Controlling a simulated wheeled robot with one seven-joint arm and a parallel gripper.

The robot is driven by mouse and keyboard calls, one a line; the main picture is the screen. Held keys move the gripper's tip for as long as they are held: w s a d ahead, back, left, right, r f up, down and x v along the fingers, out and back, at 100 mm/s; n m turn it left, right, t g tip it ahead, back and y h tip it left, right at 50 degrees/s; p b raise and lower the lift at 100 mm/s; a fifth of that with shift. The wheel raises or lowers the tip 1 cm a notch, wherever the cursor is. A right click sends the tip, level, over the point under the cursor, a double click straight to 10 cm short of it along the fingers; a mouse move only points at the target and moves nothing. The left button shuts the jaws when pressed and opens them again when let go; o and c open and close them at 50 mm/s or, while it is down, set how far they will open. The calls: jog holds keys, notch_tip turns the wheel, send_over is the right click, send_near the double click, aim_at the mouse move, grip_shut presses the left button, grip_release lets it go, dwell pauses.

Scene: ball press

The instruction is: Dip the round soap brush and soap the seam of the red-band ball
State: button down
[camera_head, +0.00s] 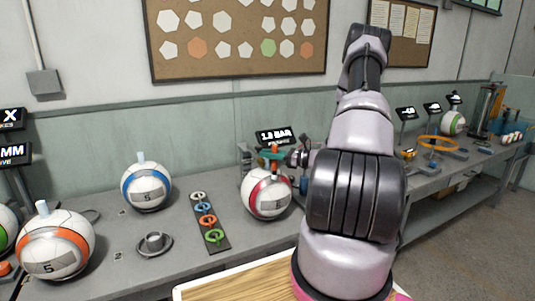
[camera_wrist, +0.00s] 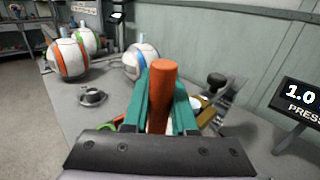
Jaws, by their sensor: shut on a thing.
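My gripper (camera_head: 272,156), with teal fingers, is shut on an orange-red cylindrical handle (camera_wrist: 162,95), which I take for the round soap brush. The brush's bristle end is hidden in both views. The red-band ball (camera_head: 262,203) is white with a dark red band and stands on the bench. In the head view my gripper overlaps the ball's upper edge; I cannot tell whether the brush touches it.
A blue-band ball (camera_head: 147,186) and an orange-band ball (camera_head: 53,245) stand to the left. A dark strip with several coloured rings (camera_head: 210,222) lies between cup and red-band ball. A display (camera_head: 275,136) stands behind. A wooden board (camera_head: 240,284) is in front.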

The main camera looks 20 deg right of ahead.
jog(key=shift+f, duration=0.3)
jog(key=shift+r, duration=0.1)
notch_tip(320, 180, up, 7)
dwell(0.9)
jog(key=shift+a, duration=0.1)
